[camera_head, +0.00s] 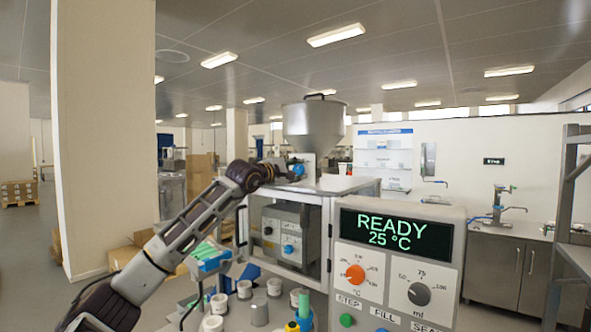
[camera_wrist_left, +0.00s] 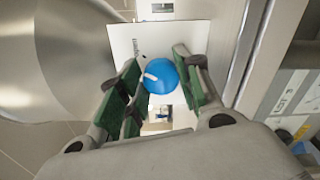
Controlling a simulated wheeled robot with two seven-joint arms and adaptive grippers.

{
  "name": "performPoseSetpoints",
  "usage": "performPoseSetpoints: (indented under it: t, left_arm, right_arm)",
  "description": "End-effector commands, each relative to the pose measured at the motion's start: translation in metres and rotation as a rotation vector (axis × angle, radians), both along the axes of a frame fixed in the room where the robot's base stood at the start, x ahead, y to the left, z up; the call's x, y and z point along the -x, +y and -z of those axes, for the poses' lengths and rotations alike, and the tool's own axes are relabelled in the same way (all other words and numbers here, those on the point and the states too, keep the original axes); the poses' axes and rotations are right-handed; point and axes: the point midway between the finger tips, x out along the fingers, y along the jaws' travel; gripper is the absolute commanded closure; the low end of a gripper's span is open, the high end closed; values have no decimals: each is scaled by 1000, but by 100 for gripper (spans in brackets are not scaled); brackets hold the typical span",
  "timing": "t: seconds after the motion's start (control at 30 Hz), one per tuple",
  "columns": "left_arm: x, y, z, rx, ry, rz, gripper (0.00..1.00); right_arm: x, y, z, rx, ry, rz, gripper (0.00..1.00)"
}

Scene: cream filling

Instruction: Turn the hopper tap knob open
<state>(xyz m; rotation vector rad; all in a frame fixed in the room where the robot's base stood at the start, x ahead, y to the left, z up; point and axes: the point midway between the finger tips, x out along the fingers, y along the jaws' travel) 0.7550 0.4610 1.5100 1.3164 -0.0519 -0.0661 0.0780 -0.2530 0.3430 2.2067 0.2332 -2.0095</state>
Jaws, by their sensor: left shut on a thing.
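The steel hopper (camera_head: 314,122) stands on top of the filling machine, and its curved wall fills the left of the left wrist view (camera_wrist_left: 60,55). The round blue tap knob (camera_wrist_left: 165,75) has a white mark on its left side and sits before a white plate. It also shows as a small blue spot under the hopper in the head view (camera_head: 298,170). My left gripper (camera_wrist_left: 158,82) has its green-padded fingers on either side of the knob and is shut on it. Its tip is partly hidden in the head view. My right gripper is in neither view.
A control panel (camera_head: 396,240) reading READY 25 °C stands in front at the right. The machine's glass-doored cabinet (camera_head: 328,235) is below the hopper. Several white cups (camera_head: 244,289) stand low in front. A wide pillar (camera_head: 105,130) rises at the left.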

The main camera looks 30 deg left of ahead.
Motion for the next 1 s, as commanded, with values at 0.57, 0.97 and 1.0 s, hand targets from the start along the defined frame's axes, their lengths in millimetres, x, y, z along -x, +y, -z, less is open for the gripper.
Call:
performPoseSetpoints:
  t: [0.57, 0.97, 1.0]
  left_arm:
    - [0, -1, 2, -262, -19, 1, 89]
    - [0, -1, 3, -269, -18, 2, 89]
    - [0, -1, 3, -269, -18, 2, 62]
  right_arm:
    - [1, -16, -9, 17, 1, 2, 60]
    - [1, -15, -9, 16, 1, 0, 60]
    - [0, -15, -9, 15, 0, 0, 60]
